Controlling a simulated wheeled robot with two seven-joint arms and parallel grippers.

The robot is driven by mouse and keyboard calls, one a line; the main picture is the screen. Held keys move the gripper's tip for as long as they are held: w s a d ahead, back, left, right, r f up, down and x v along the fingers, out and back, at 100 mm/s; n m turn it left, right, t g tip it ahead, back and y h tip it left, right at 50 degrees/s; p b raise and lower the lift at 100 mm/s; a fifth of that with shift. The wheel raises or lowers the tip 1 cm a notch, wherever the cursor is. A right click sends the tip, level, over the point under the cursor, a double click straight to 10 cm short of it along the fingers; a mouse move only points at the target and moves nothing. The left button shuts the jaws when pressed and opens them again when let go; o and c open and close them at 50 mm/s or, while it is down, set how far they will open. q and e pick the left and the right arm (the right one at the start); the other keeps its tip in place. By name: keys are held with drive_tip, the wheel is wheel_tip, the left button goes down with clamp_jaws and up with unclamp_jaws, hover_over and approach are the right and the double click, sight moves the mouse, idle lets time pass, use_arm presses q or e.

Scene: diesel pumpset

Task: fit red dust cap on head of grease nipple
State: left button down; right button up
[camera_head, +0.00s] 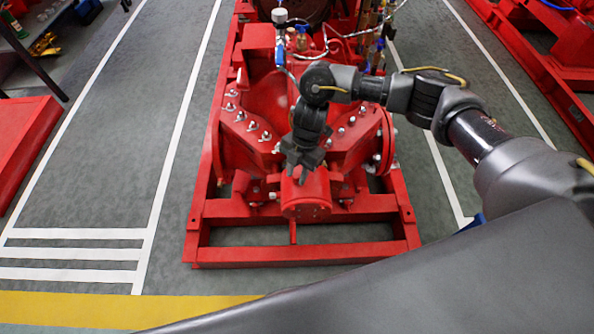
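My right gripper (302,170) points down over the red bearing housing (306,198) at the near end of the red pump (262,98). Its dark fingertips are small and close to the top of the housing, and I cannot tell whether they touch it. I cannot tell whether the fingers are open or shut. I cannot make out the red dust cap or the grease nipple. The gripper covers that part of the housing, and red parts blend together there. My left gripper is not in view.
The pump sits on a red base frame (300,257) with bolts, pipes and a gauge (279,15) behind. A red platform (25,143) and a dark shelf stand at left. Another red frame is at upper right. Grey floor (105,120) with white lines is clear on the left.

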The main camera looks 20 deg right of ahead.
drive_tip(key=shift+o, duration=1.1)
drive_tip(key=shift+r, duration=0.1)
drive_tip(key=v, duration=0.5)
drive_tip(key=shift+w+d+r, duration=0.1)
drive_tip(key=shift+r, duration=0.05)
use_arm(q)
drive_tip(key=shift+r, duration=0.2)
use_arm(e)
drive_tip(key=v, duration=0.5)
drive_tip(key=shift+r, duration=0.15)
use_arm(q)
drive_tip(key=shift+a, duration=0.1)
